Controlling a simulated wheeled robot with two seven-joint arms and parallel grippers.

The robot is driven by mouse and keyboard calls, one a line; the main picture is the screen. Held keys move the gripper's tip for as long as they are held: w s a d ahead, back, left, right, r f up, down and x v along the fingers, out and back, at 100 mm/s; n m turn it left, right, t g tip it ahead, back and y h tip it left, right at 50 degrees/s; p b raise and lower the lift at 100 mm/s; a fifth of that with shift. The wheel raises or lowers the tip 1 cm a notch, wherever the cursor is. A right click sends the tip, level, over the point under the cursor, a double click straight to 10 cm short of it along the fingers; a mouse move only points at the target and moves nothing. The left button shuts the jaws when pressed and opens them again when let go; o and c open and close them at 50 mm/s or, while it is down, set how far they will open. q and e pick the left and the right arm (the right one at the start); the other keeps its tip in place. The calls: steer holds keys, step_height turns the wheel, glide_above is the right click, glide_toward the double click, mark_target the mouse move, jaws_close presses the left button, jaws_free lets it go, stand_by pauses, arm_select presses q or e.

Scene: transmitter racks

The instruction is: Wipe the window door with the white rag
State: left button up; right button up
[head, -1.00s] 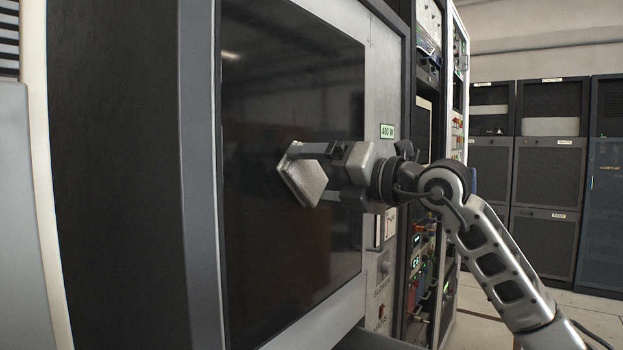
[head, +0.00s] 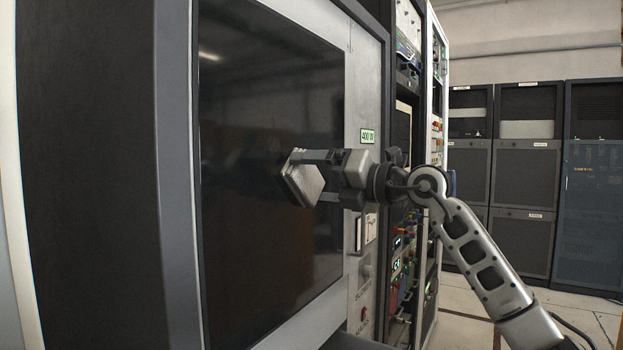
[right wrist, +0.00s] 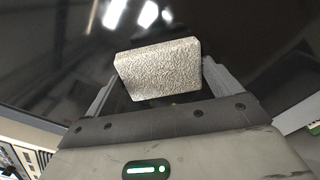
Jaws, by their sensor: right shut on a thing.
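The window door (head: 265,110) is a dark, glossy pane in a light grey frame, at the left and middle of the head view. It reflects the room and also fills the back of the right wrist view (right wrist: 60,75). My right gripper (head: 310,178) is shut on the white rag (head: 303,185), a block-like, rough-textured pad. The rag sits between the two fingers in the right wrist view (right wrist: 160,70). It is at the pane's surface, right of its middle; whether it touches the glass I cannot tell. My left gripper is not in view.
A panel with a "400" label (head: 367,136) and switches borders the pane on the right. Equipment racks (head: 408,120) stand just behind my right arm. Dark cabinets (head: 520,170) line the back wall. Floor (head: 470,315) shows clear at lower right.

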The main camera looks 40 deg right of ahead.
mark_target(320, 179)
steer(key=shift+w+d, duration=0.25)
steer(key=shift+d, duration=0.35)
steer(key=d+p, duration=0.1)
steer(key=w+d+p, duration=0.1)
steer(key=d, duration=0.1)
steer(key=shift+w+d, duration=0.15)
steer(key=shift+w, duration=0.05)
steer(key=shift+s+a+f+b, duration=0.1)
steer(key=shift+s+a+b, duration=0.2)
steer(key=shift+a, duration=0.45)
steer(key=shift+s+a, duration=0.35)
steer(key=shift+a, duration=0.55)
steer(key=shift+s+a, duration=0.35)
steer(key=shift+a, duration=0.5)
steer(key=shift+s+a, duration=0.35)
steer(key=shift+a, duration=0.55)
steer(key=shift+s+a+b, duration=0.15)
steer(key=shift+s+a, duration=0.35)
steer(key=shift+a, duration=0.6)
steer(key=shift+s+a+b, duration=0.2)
steer(key=shift+s+a, duration=0.3)
steer(key=shift+a, duration=0.65)
steer(key=shift+s+a+b, duration=0.15)
steer(key=shift+s+a, duration=0.35)
steer(key=shift+a, duration=0.6)
